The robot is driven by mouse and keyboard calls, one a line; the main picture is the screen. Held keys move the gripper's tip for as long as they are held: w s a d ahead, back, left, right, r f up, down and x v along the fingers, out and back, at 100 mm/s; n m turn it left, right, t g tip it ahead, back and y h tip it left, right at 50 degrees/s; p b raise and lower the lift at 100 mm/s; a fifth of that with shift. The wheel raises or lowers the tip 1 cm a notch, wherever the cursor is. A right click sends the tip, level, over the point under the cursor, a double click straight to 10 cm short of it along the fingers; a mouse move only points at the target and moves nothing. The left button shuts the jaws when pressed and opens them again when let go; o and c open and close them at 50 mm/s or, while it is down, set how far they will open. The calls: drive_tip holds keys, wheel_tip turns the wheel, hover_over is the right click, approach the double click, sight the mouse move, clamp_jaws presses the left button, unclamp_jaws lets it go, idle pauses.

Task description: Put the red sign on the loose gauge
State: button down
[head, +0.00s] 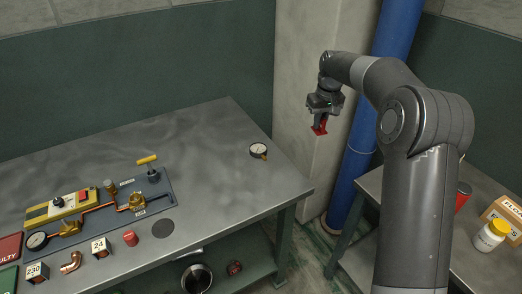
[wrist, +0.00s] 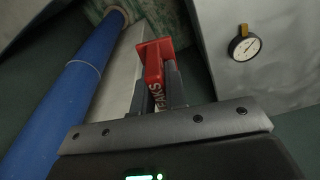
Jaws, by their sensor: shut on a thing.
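My gripper (head: 321,112) is shut on a red sign (head: 319,129) and holds it in the air, past the right end of the workbench. In the wrist view the red sign (wrist: 155,58) sits between the fingers (wrist: 160,88), with pale lettering partly hidden by them. The loose gauge (head: 258,149) lies alone near the bench's right end, apart from the sign and to its left in the head view. In the wrist view the gauge (wrist: 244,47) has a white dial, a dark rim and a brass-coloured fitting, and is to the right of the sign.
The grey workbench (head: 215,150) is clear around the loose gauge. A blue panel (head: 160,185) with valves, pipes and another gauge (head: 37,240) lies at left. A red FAULTY plate (head: 10,247) is at the left edge. A blue pipe (head: 372,120) stands behind my arm.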

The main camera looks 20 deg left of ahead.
drive_tip(key=s+a+n, duration=0.2)
drive_tip(key=a, duration=0.7)
hover_over(259, 148)
drive_tip(key=f, duration=0.7)
drive_tip(key=shift+s+d, duration=0.2)
drive_tip(key=shift+s, duration=0.05)
drive_tip(key=shift+f, duration=2.1)
drive_tip(key=shift+f, duration=0.2)
drive_tip(key=c, duration=1.5)
unclamp_jaws()
drive_tip(key=shift+o, duration=0.2)
drive_tip(key=shift+r, duration=0.1)
wheel_tip(259, 148, up, 12)
drive_tip(key=s, duration=0.1)
drive_tip(key=shift+d, duration=0.45)
